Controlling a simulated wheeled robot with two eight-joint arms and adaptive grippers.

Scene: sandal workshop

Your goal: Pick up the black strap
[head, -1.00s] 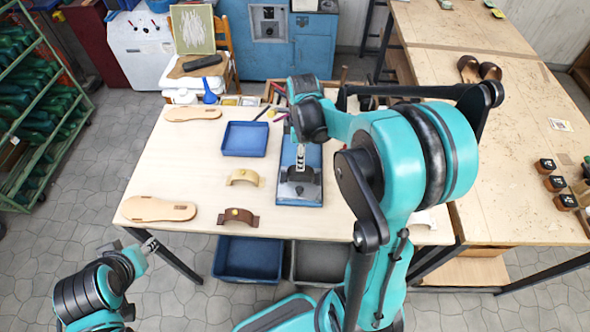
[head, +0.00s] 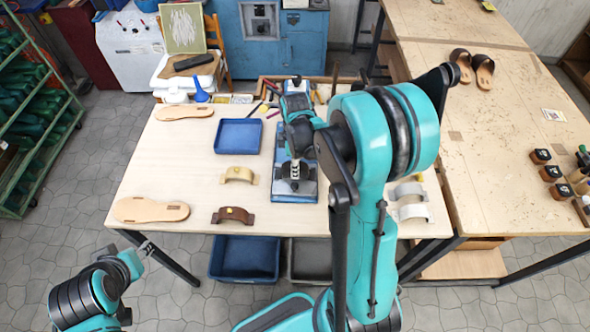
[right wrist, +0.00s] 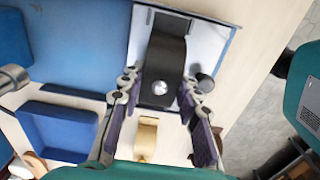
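The black strap (right wrist: 166,52), with a round silver stud, lies on a pale plate (right wrist: 210,47) in the right wrist view. In the head view my right gripper (head: 294,172) is low over the blue fixture (head: 308,190) and hides most of the strap. My left gripper (head: 147,248) is off the table's front left corner, too small to tell whether it is open or shut.
A brown strap (head: 233,215) and a tan strap (head: 238,174) stand left of the fixture, near a blue tray (head: 239,136). Sandal soles (head: 151,209) lie at the left. Pale grey straps (head: 411,202) stand at the right. Tools lie behind the fixture.

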